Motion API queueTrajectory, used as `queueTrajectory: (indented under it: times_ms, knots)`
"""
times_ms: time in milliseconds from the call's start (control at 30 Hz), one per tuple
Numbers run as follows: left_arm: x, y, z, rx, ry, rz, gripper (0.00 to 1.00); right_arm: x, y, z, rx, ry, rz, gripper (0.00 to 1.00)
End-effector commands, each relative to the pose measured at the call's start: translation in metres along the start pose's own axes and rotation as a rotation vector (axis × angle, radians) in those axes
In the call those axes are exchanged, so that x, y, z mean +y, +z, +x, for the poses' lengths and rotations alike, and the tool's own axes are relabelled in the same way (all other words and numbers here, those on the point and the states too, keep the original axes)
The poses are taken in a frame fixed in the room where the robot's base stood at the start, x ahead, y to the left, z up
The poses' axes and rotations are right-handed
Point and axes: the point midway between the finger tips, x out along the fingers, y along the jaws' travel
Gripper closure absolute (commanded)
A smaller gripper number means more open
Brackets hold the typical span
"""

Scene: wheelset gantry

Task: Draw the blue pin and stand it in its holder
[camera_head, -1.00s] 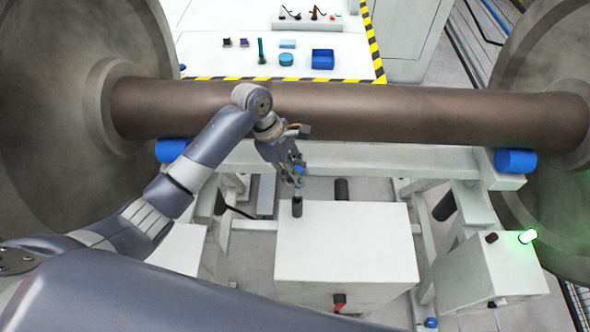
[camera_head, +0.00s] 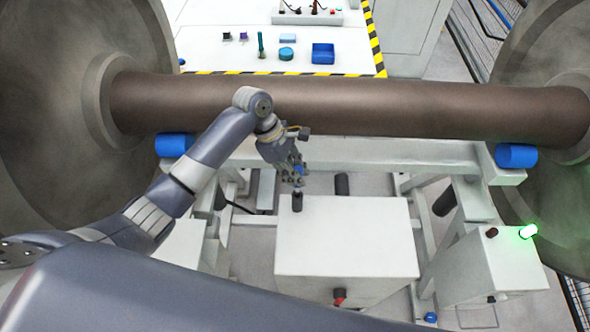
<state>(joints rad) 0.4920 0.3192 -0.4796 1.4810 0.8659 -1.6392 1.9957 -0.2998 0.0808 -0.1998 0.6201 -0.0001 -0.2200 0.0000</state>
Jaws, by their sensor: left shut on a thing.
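My left gripper (camera_head: 298,183) points down just above a short dark cylinder (camera_head: 297,202) on top of the white box (camera_head: 345,240). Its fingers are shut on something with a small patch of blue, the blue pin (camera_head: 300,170). Most of the pin is hidden by the fingers. I cannot tell whether its lower end is in the dark cylinder or just clear of it. I cannot make out for certain which thing is the pin's holder. My right gripper is not in view.
A brown axle (camera_head: 400,108) between two large wheels crosses behind the gripper. The back table (camera_head: 215,60) carries a blue tray (camera_head: 323,54), a teal round piece (camera_head: 286,54) and a dark green upright piece (camera_head: 261,46). A side box (camera_head: 495,265) has a lit green lamp (camera_head: 528,231).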

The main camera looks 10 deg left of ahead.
Motion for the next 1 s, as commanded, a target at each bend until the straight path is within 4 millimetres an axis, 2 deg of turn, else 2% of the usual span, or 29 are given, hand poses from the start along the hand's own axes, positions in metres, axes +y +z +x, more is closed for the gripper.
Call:
queueTrajectory:
  times_ms: [167, 200, 300, 667, 833, 1000]
  knots:
    - [0.0, -0.001, 0.004, 0.0, 0.001, 0.0, 1.0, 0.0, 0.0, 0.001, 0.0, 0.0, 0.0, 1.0]
    - [0.0, -0.001, 0.004, -0.001, 0.001, 0.001, 0.76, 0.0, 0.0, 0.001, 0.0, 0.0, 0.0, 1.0]
    - [0.0, -0.001, 0.004, -0.001, 0.001, 0.001, 0.57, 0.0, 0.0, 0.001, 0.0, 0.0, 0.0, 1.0]
    - [0.0, -0.002, 0.002, 0.0, 0.001, 0.0, 0.57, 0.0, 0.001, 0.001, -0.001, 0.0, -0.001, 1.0]
    - [0.001, -0.001, -0.02, 0.0, 0.004, 0.002, 0.57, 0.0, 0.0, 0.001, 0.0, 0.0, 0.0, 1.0]
    - [0.001, -0.002, -0.057, 0.001, 0.006, 0.002, 0.57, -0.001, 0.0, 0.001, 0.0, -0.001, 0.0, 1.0]
